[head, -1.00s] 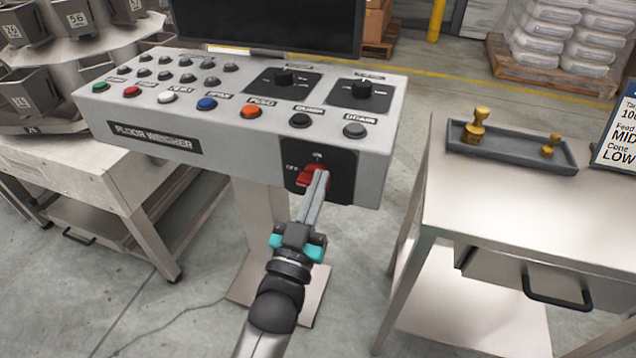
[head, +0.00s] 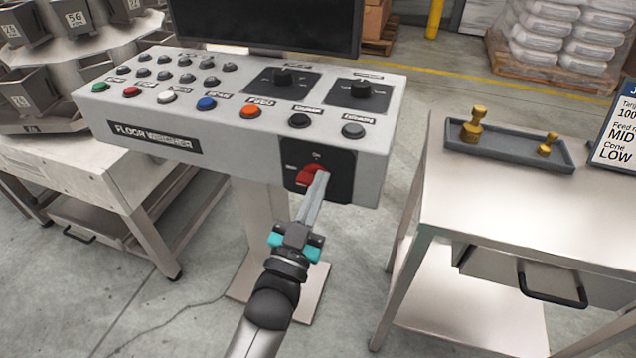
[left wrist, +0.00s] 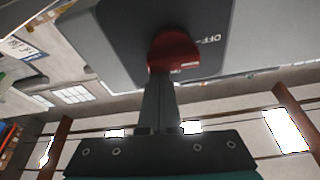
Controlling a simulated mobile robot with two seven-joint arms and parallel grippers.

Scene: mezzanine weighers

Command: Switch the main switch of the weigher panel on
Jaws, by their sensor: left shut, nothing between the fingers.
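The weigher panel (head: 255,135) is a grey console labelled "FLOOR WEIGHER". Its main switch (head: 309,174) is a red rotary handle on a black plate (head: 340,172) on the front face, low at the right. My left gripper (head: 320,180) is shut and empty, with its fingertips at the red handle's right side. In the left wrist view the red switch (left wrist: 173,50) stands directly beyond the closed fingers (left wrist: 160,90), with "OFF" printed beside it. The fingertips hide part of the handle, and I cannot tell whether they touch it. My right gripper is not in view.
Coloured push buttons (head: 206,103) and two black knobs (head: 361,88) sit on the panel top. A dark screen (head: 270,25) stands behind. A steel table (head: 480,200) with a tray (head: 510,148) of brass weights is at the right. Open floor lies between them.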

